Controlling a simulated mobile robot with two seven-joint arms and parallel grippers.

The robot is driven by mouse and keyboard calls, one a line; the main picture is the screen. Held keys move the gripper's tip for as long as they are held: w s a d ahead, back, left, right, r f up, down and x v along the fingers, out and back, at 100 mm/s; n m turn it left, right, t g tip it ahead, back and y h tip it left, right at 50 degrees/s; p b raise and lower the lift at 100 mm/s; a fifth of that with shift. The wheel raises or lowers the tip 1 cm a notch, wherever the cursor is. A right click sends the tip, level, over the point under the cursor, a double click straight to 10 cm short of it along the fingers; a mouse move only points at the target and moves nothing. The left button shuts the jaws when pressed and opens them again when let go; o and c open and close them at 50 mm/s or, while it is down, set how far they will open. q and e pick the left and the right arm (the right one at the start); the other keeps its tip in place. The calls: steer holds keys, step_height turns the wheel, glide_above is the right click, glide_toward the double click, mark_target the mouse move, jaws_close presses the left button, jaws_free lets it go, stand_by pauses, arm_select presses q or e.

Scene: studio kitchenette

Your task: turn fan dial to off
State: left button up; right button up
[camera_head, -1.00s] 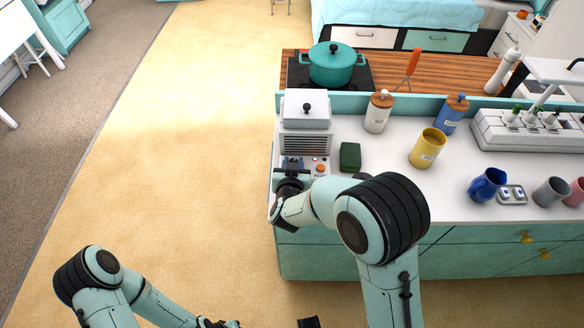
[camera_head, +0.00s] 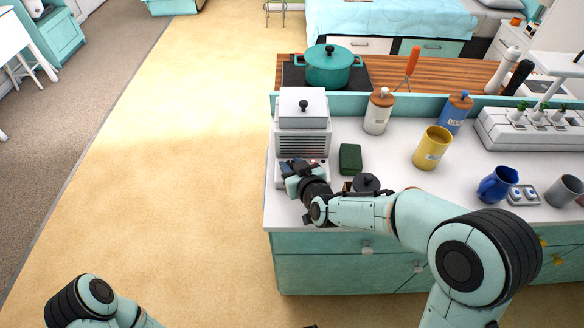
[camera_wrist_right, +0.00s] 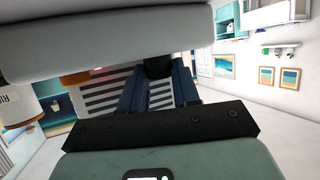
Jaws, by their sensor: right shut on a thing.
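The white fan unit (camera_head: 301,146) with a slatted grille stands at the left end of the counter. My right gripper (camera_head: 291,168) is at its lower front panel and mostly hides the controls in the head view. In the right wrist view, the blue fingers of my right gripper (camera_wrist_right: 158,78) are closed on a black dial (camera_wrist_right: 158,66) in front of the grille. An orange part (camera_wrist_right: 75,80) shows beside them there. The dial's setting cannot be read. My left arm is at the lower left, its gripper out of frame.
A dark green block (camera_head: 350,158) sits just right of the fan unit. A yellow mug (camera_head: 432,148), a blue mug (camera_head: 497,184) and lidded jars stand further right. A teal pot (camera_head: 332,66) is behind. The floor left of the counter is clear.

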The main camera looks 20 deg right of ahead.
steer(key=o, duration=1)
steer(key=shift+o, duration=0.2)
steer(key=shift+s+r, duration=0.1)
steer(key=p+v, duration=0.2)
steer(key=v, duration=1.1)
steer(key=shift+p, duration=0.4)
steer(key=shift+s+d, duration=0.1)
steer(key=shift+s, duration=0.05)
